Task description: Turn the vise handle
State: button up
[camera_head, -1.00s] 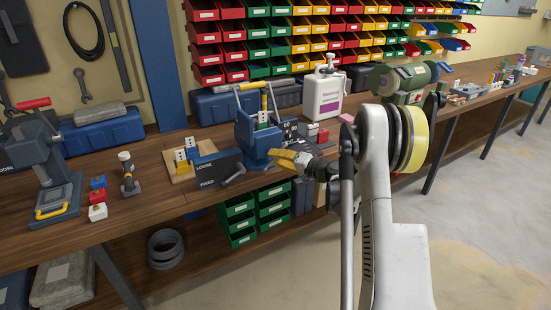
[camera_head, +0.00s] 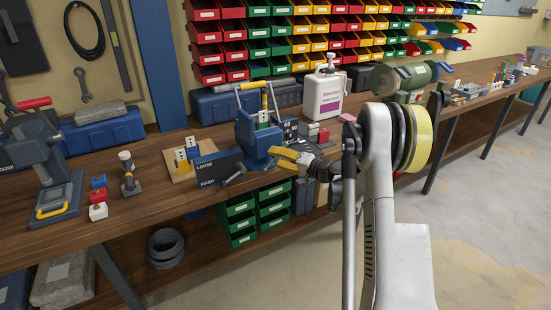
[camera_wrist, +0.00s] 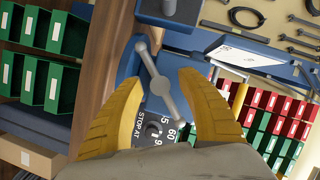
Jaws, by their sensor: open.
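The blue vise (camera_head: 252,138) stands at the front of the bench, with a dark board marked LOOSE and FIXED (camera_head: 219,168) at its front left. My gripper (camera_head: 283,158) has yellow fingers and is open at the right of the vise. In the wrist view my gripper (camera_wrist: 160,78) has one finger on each side of the handle. I cannot tell whether either finger touches it.
A dark panel reading STOP AT with numbers (camera_wrist: 160,130) lies behind the handle. A white jug (camera_head: 324,95) and green grinder (camera_head: 404,78) stand to the right. Green bins (camera_head: 238,222) sit below the bench. A press (camera_head: 45,165) stands at the left. The floor at right is clear.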

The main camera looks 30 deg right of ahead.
jog(key=v, duration=1.1)
jog(key=shift+s, duration=0.2)
jog(key=shift+r, duration=0.1)
